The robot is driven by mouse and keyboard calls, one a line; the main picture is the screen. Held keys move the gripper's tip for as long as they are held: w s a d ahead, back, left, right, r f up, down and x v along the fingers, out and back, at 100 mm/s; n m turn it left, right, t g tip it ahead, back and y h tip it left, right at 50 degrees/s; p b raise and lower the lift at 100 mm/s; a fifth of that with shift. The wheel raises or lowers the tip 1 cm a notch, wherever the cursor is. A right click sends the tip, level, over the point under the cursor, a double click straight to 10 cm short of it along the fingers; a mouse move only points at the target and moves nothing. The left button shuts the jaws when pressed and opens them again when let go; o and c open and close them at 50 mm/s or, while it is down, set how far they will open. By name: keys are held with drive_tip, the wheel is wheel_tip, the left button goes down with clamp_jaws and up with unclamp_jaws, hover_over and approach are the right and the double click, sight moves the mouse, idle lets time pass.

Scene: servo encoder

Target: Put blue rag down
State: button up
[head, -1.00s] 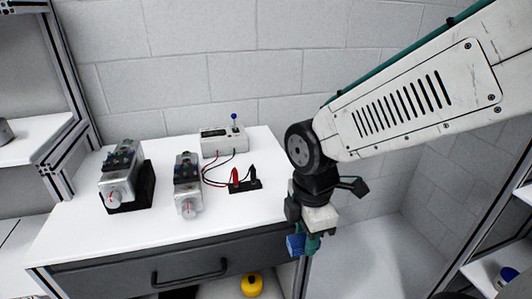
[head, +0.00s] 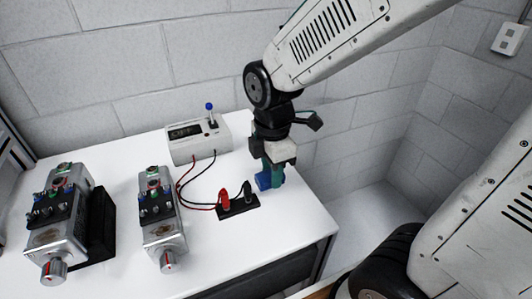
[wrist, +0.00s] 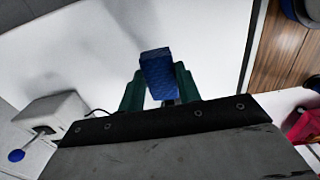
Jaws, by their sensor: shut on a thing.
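The blue rag (wrist: 157,72) is held between the two green fingers of my gripper (wrist: 160,88) in the wrist view. In the head view, my gripper (head: 271,176) points down over the right part of the white tabletop (head: 290,215), with the blue rag (head: 264,181) at its fingertips. The rag is at or just above the table surface; I cannot tell whether it touches. My gripper is shut on the rag.
A grey meter box (head: 198,141) with a blue-knobbed lever stands at the back. Red and black leads run to a black block (head: 238,206) close left of my gripper. Two servo units (head: 161,222) (head: 57,225) stand further left. The table's right corner is clear.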

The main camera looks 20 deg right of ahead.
drive_tip(key=w+d, duration=0.1)
drive_tip(key=w, duration=0.2)
drive_tip(key=w+d, duration=0.1)
drive_tip(key=w, duration=0.2)
drive_tip(key=w+d+f, duration=0.1)
drive_tip(key=w, duration=0.3)
drive_tip(key=shift+w+d, duration=0.1)
drive_tip(key=shift+d, duration=0.25)
drive_tip(key=shift+f, duration=1.8)
drive_tip(key=shift+f, duration=0.2)
drive_tip(key=o, duration=1.1)
drive_tip(key=shift+r, duration=0.15)
